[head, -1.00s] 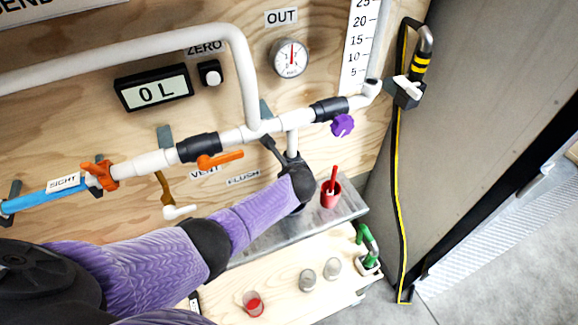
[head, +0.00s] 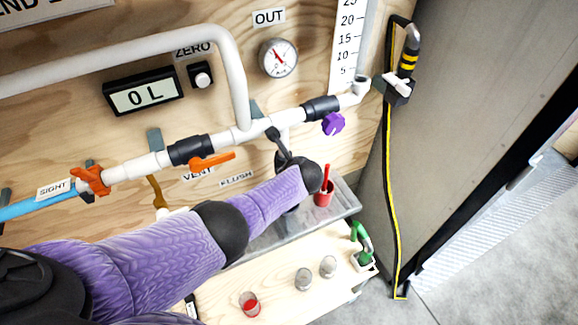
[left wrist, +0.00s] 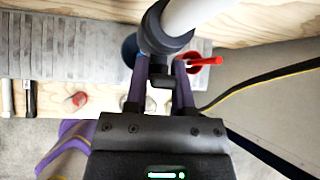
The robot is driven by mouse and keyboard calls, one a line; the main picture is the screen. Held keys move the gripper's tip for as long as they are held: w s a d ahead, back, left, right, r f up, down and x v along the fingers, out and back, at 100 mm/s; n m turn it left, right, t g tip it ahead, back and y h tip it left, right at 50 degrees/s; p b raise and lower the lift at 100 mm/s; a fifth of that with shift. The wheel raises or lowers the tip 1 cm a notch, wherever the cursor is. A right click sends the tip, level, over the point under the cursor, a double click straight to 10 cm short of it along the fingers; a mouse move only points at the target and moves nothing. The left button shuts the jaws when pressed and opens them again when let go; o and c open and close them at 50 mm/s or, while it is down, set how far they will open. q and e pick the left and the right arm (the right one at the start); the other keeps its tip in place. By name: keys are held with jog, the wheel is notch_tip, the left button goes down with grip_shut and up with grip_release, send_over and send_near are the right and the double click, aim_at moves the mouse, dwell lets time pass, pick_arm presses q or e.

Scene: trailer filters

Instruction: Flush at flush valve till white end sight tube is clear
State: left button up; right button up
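The flush valve (left wrist: 162,38) is a dark fitting on a white pipe, at the top of the left wrist view. The purple fingers of my left gripper (left wrist: 161,82) straddle a short black piece below it; whether they grip it I cannot tell. In the head view my purple left arm comes in from the left and hides most of the gripper beside the flush valve, where a dark lever (head: 278,143) shows. The sight tube (head: 28,208) looks blue along its visible part, beside the orange valve (head: 92,180). My right gripper is not in view.
The vent valve's orange handle (head: 211,161), the purple knob (head: 333,124) and the gauge (head: 278,58) are nearby. The display (head: 143,91) reads 0 L. A red cup (head: 324,195) stands on the metal shelf (head: 343,207). A black-yellow hose (head: 390,200) hangs at right.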

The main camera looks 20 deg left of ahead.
pick_arm(q)
jog(key=o, duration=0.4)
jog(key=shift+r, duration=0.1)
jog(key=p+v, duration=0.7)
jog(key=v, duration=0.2)
jog(key=shift+s+d+r, duration=0.2)
jog(key=shift+s+d, duration=0.05)
jog(key=shift+d, duration=0.05)
